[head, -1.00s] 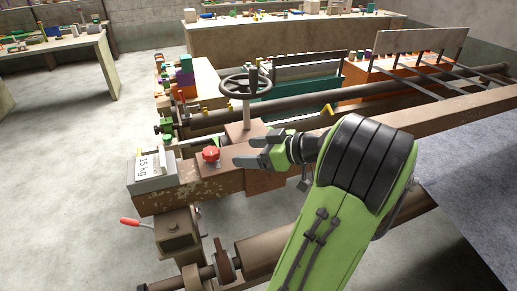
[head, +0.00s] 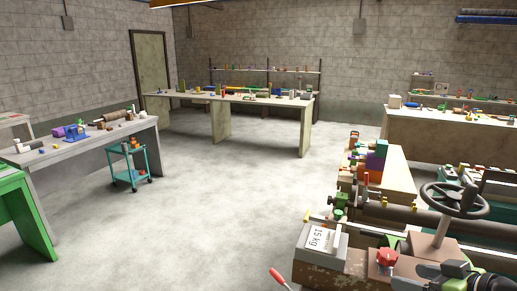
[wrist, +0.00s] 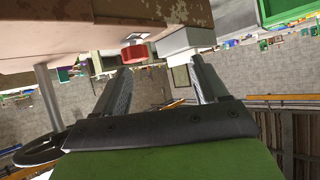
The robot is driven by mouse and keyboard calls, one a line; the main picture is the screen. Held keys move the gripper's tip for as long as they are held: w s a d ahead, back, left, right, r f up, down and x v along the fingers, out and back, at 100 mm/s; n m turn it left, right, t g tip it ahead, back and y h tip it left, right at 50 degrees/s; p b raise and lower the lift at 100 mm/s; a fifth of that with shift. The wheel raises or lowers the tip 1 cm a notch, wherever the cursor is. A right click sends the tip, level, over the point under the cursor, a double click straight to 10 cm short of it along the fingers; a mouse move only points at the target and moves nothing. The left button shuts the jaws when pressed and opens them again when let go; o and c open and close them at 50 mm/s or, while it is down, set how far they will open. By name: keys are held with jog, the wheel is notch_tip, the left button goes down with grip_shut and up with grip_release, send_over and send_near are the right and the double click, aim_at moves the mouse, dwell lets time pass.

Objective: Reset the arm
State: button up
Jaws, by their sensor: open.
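My gripper (wrist: 160,68) is open and empty in the wrist view, its two fingers apart with nothing between them. In the head view only a small part of my arm's end shows at the bottom right edge, beside the red knob. The red knob (head: 387,257) sits on the rusty machine bed (head: 330,268). It also shows in the wrist view (wrist: 135,54), beyond the left finger. Next to it a grey block labelled 15 kg (head: 322,240) rests on the bed's end; a pale block shows beyond the right finger in the wrist view (wrist: 186,42).
A dark handwheel (head: 454,200) stands on the machine at the right. A red-handled lever (head: 279,278) sticks out at the bottom. Cluttered benches (head: 85,147) line the left and back, with a teal trolley (head: 132,162). The middle floor (head: 225,195) is clear.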

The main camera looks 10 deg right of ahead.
jog(key=w+a+f+g, duration=0.1)
jog(key=w+a+g, duration=0.1)
jog(key=a, duration=0.6)
jog(key=w+a+f+g, duration=0.1)
jog(key=a+g, duration=0.1)
jog(key=a, duration=0.5)
jog(key=s+a+m+g+h, duration=0.1)
jog(key=s+a+m+h, duration=0.1)
jog(key=s+a, duration=0.6)
jog(key=s, duration=0.4)
jog(key=shift+s+a+f+g+h, duration=0.2)
jog(key=shift+a+g+h, duration=0.1)
jog(key=shift+a+h, duration=0.1)
